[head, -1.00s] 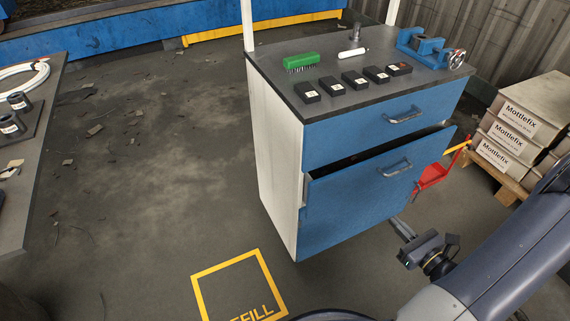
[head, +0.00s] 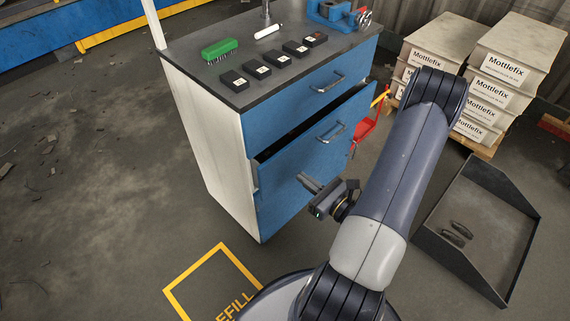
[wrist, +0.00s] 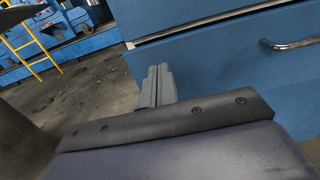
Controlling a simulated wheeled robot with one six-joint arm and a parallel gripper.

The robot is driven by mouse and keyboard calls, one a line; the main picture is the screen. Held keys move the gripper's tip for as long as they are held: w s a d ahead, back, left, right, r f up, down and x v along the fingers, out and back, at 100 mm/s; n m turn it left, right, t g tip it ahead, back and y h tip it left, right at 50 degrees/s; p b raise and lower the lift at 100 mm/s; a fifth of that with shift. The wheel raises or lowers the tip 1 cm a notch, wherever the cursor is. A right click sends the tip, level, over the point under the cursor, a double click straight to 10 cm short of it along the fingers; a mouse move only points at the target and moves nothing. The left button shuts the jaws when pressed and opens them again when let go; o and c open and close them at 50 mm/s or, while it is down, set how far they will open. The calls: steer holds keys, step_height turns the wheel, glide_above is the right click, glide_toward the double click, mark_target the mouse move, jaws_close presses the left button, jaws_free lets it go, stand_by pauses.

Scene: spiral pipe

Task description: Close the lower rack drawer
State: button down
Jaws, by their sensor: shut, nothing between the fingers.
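The lower rack drawer (head: 290,178) is the tall blue front of the cabinet, pulled out a little, with a dark gap along its top edge. Its metal bar handle (head: 331,132) is near the top right of the front. In the wrist view the drawer front (wrist: 215,75) fills the right side, with the handle (wrist: 292,44) at the right edge. My gripper (head: 306,181) is shut and empty, in front of the drawer face below the handle. In the wrist view its fingers (wrist: 158,84) overlap the drawer's left edge; I cannot tell whether they touch it.
The upper drawer (head: 310,92) is shut. An open grey bin (head: 480,230) and stacked Mottlefix boxes (head: 500,65) stand at right.

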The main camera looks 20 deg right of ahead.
mark_target(278, 158)
steer(key=shift+x, duration=3.9)
steer(key=shift+w, duration=0.15)
